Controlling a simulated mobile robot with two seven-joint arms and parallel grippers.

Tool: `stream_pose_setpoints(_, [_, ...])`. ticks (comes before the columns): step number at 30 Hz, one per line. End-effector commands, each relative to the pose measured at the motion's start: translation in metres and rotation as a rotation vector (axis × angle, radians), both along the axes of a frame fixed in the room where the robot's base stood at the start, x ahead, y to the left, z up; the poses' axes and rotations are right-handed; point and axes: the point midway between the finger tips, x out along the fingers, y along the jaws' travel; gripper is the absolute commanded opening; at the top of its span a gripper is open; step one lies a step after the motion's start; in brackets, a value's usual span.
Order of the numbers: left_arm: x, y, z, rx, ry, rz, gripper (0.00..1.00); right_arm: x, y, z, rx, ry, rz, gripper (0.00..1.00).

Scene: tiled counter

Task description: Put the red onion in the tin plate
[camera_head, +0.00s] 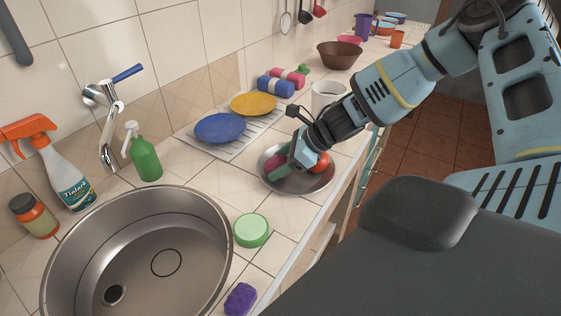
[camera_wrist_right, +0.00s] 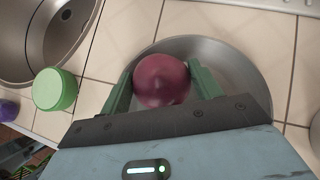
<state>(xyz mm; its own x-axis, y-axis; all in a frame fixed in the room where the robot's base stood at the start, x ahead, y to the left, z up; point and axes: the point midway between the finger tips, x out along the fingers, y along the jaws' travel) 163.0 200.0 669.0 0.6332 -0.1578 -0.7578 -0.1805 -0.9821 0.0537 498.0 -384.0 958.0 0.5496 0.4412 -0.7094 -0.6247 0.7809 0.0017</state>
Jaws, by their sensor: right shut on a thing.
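The tin plate (camera_head: 290,184) is a round grey metal dish on the counter, right of the sink. My right gripper (camera_head: 282,167) is over the plate, its green fingers pointing down. In the right wrist view the fingers are shut on the red onion (camera_wrist_right: 162,81), one on each side, with the tin plate (camera_wrist_right: 240,75) around and beneath it. The onion (camera_head: 275,160) is partly hidden by the gripper in the head view. I cannot tell whether it touches the plate. A red-orange round thing (camera_head: 320,163) shows at the plate's right side. My left gripper is not in view.
The steel sink (camera_head: 215,215) is at the left, with a green round container (camera_head: 250,230) and purple sponge (camera_head: 240,298) beside it. A rack holds blue (camera_head: 219,128) and yellow (camera_head: 254,104) plates behind the tin plate. A white canister (camera_head: 326,95) stands behind my right wrist.

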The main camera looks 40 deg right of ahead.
Motion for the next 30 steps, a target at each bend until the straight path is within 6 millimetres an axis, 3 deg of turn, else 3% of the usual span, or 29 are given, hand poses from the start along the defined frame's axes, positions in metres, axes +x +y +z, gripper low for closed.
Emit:
stream_pose_setpoints(10, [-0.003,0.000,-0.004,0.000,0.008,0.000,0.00,0.000,0.000,-0.003,0.002,0.002,-0.001,0.37])
stream_pose_setpoints(11, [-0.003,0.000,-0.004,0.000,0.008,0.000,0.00,0.000,0.000,-0.004,0.001,0.002,-0.002,0.65])
stream_pose_setpoints(13, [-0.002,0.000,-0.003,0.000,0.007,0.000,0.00,0.000,0.000,-0.003,0.001,0.001,-0.001,0.72])
stream_pose_setpoints(23, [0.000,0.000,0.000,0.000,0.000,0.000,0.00,0.000,0.000,0.001,0.000,-0.002,0.000,0.72])
stream_pose_setpoints(30, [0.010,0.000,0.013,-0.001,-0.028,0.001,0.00,-0.015,-0.013,0.027,-0.001,-0.011,0.000,0.72])
